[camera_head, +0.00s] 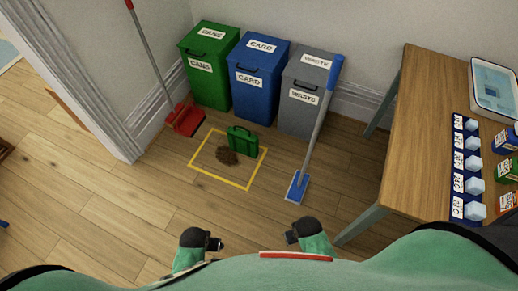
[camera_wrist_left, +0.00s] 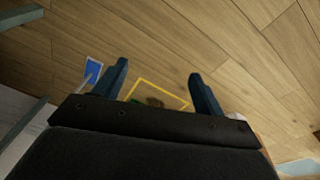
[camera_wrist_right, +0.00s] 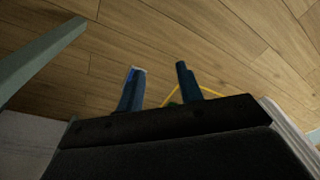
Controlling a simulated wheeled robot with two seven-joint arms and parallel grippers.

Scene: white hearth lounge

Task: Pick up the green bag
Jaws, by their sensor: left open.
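The green bag (camera_head: 242,141) stands upright on the floor inside a yellow taped square (camera_head: 208,180), beside a brown pile of dirt (camera_head: 227,156). My left gripper (camera_head: 215,243) is open and empty, well short of the bag on the near side. In the left wrist view its fingers (camera_wrist_left: 158,70) are wide apart, and the bag is mostly hidden behind the gripper body. My right gripper (camera_head: 292,236) is also short of the bag. In the right wrist view its fingers (camera_wrist_right: 159,68) are apart with nothing between them; only a sliver of green shows there.
Green (camera_head: 209,70), blue (camera_head: 257,83) and grey (camera_head: 306,92) bins stand behind the square. A red dustpan (camera_head: 184,119) is left of it, a blue mop (camera_head: 298,187) right. A wooden table (camera_head: 421,135) with boxes stands at right. The floor before the square is clear.

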